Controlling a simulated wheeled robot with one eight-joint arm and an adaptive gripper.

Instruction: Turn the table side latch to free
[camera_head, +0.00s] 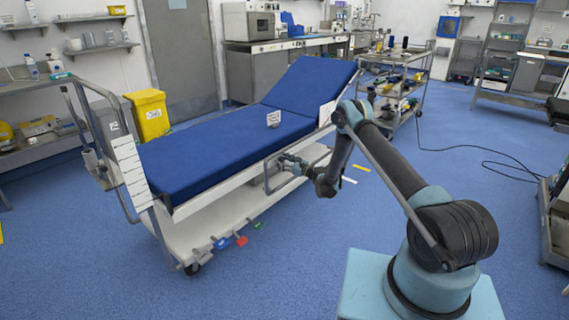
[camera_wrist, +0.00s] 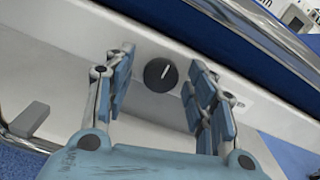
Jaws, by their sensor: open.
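In the wrist view my gripper (camera_wrist: 158,72) is open, with one blue-padded finger on each side of the knob. In the head view my gripper (camera_head: 287,165) is at the near side of the blue-padded operating table (camera_head: 215,150). The knob is hidden there by my arm and gripper.
A chrome side rail (camera_head: 270,168) runs near my gripper, and a grey block (camera_wrist: 30,119) shows at left in the wrist view. Coloured pedals (camera_head: 241,241) sit low on the table's base. A yellow bin (camera_head: 150,118) and a trolley (camera_head: 402,75) stand behind. The blue floor in front is clear.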

